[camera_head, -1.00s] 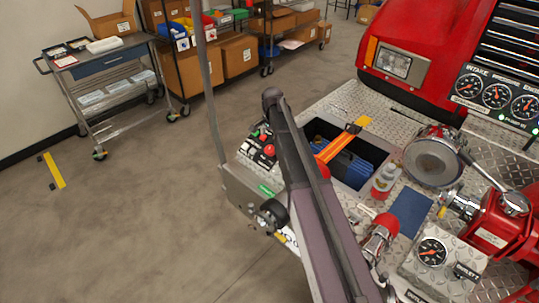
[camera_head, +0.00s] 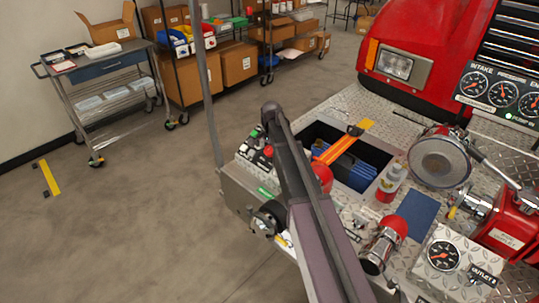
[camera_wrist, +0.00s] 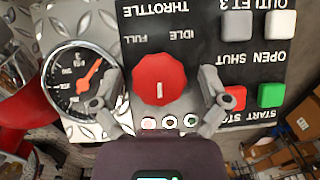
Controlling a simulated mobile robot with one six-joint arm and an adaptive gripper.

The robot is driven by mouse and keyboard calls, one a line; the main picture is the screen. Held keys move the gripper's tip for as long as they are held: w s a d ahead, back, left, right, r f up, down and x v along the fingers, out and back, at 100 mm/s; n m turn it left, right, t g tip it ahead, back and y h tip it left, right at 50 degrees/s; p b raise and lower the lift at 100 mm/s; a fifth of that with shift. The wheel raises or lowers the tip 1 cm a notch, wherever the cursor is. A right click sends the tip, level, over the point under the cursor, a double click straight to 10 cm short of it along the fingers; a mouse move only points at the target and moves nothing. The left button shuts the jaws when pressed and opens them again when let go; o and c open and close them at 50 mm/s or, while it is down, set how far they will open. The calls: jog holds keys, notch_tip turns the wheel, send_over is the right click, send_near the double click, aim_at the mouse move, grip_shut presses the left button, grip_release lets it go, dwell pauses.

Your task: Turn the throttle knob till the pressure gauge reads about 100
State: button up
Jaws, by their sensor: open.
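The red throttle knob (camera_wrist: 160,78) sits on a dark panel (camera_wrist: 190,45) that appears upside down in the wrist view, with "FULL" and "IDLE" lettered above it. The knob's white mark is roughly vertical in the picture. My gripper (camera_wrist: 160,88) is open, with one finger on each side of the knob; gaps seem to show between fingers and knob. In the head view my arm hides my gripper.
A green button (camera_wrist: 270,95) and a red button lie close to the right finger. In the head view, the side control box (camera_head: 250,195) stands by an open bin (camera_head: 355,150) and a bottle (camera_head: 391,182). An outlet gauge (camera_head: 442,255) is at lower right.

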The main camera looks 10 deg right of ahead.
jog(key=shift+f, duration=0.1)
dwell(0.3)
jog(key=c, duration=1.2)
jog(key=shift+o, duration=0.2)
jog(key=shift+w+n+g+h, duration=0.1)
jog(key=shift+n+g+h, duration=0.25)
jog(key=shift+n, duration=0.55)
jog(key=shift+n+g+h, duration=0.35)
jog(key=shift+n+g, duration=0.1)
jog(key=shift+n, duration=0.55)
jog(key=o, duration=1.2)
jog(key=shift+c, duration=0.2)
jog(key=shift+m, duration=0.4)
